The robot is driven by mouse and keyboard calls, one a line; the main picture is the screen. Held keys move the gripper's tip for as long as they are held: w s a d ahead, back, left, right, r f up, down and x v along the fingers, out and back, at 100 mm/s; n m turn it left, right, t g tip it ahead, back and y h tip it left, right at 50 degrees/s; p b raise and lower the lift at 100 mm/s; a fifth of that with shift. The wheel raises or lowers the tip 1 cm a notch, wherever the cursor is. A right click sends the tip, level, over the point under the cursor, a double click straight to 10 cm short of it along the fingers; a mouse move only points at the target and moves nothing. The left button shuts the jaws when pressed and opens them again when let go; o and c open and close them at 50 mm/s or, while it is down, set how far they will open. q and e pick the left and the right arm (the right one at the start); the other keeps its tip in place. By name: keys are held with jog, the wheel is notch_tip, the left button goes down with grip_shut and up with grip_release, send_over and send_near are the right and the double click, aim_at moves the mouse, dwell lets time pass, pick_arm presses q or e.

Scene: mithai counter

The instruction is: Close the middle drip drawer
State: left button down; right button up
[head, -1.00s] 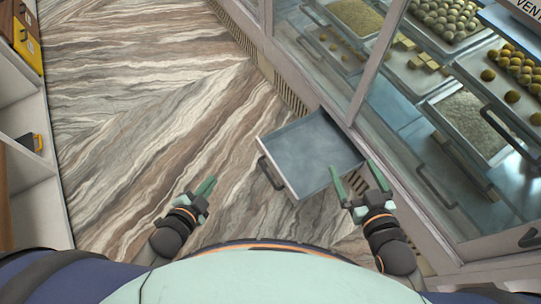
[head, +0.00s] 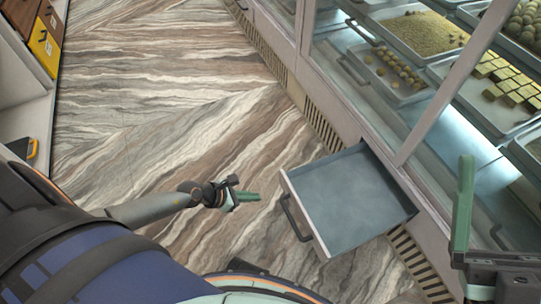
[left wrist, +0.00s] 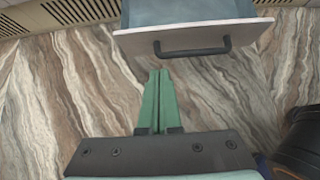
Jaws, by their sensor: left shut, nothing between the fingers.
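The middle drip drawer (head: 350,205) is pulled out from the base of the counter. It is an empty grey tray with a pale front and a dark bar handle (head: 296,218). In the left wrist view its front (left wrist: 245,32) and handle (left wrist: 192,50) lie ahead of the fingers. My left gripper (head: 258,197) is shut and empty over the floor, a short gap in front of the drawer front; its green fingers show together in the left wrist view (left wrist: 160,72). My right gripper (head: 465,160) is at the right edge, with only one finger clearly seen.
The glass counter (head: 400,130) holds trays of sweets (head: 415,30) above the drawer. A slatted vent strip (head: 322,125) runs along its base. Shelves (head: 30,75) with coloured drawers stand at the left. The marbled floor (head: 170,100) between them is clear.

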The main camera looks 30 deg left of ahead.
aim_at(291, 193)
pick_arm(q)
jog(key=shift+w+d+r+b+x, duration=0.3)
jog(key=shift+b+x, duration=0.45)
jog(key=shift+x, duration=1.25)
jog(key=shift+w+d+r+b+x, duration=0.15)
jog(key=shift+r+b+x, duration=0.45)
jog(key=shift+x, duration=1.35)
jog(key=shift+w+d+r+b+x, duration=0.25)
jog(key=shift+b+x, duration=0.65)
jog(key=shift+x, duration=1.1)
pick_arm(e)
jog(key=shift+m, duration=0.4)
jog(key=shift+w+a+f, duration=0.1)
jog(key=shift+a+f, duration=0.05)
jog(key=shift+f, duration=1.2)
jog(key=shift+a+f, duration=0.1)
jog(key=shift+f, duration=1.2)
pick_arm(q)
jog(key=shift+w, duration=0.15)
pick_arm(e)
jog(key=shift+w+d, duration=0.1)
jog(key=shift+w, duration=0.05)
